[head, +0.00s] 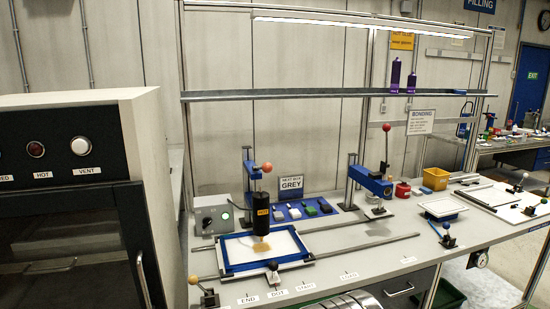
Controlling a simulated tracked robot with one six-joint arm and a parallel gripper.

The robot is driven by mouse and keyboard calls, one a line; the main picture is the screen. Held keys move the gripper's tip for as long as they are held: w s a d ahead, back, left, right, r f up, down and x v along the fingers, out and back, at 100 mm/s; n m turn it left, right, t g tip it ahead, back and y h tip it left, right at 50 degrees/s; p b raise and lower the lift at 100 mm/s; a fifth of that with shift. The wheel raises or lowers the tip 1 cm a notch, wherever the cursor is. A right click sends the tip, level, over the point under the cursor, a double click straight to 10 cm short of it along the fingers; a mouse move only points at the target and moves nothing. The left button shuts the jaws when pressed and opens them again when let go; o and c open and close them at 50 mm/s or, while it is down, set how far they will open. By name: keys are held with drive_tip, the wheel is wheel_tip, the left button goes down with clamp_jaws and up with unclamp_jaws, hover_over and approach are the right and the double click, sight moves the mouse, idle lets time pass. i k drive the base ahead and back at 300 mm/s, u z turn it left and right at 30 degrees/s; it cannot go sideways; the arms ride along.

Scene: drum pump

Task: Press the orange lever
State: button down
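An orange ball knob (267,168) sits at the top of a black cylinder with a yellow label (262,212), beside a blue post (248,165). Its lever arm is too small to make out. The cylinder stands over a blue-framed white tray (224,256), with an amber patch (262,247) below its tip. A smaller orange-yellow knob (193,280) shows at the bench's front left. A red ball lever (386,127) stands upright on a blue press (372,182) to the right. My gripper is not in view.
A dark-fronted oven (70,225) fills the left side. A grey box with a green button (212,215) stands left of the cylinder. Several small blocks lie on a blue board behind it. A shelf (290,95) spans above. The bench front right of the tray is mostly clear.

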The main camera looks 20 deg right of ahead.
sight(267, 167)
drive_tip(key=u, duration=0.45)
drive_tip(key=i, duration=1)
drive_tip(key=z, duration=0.05)
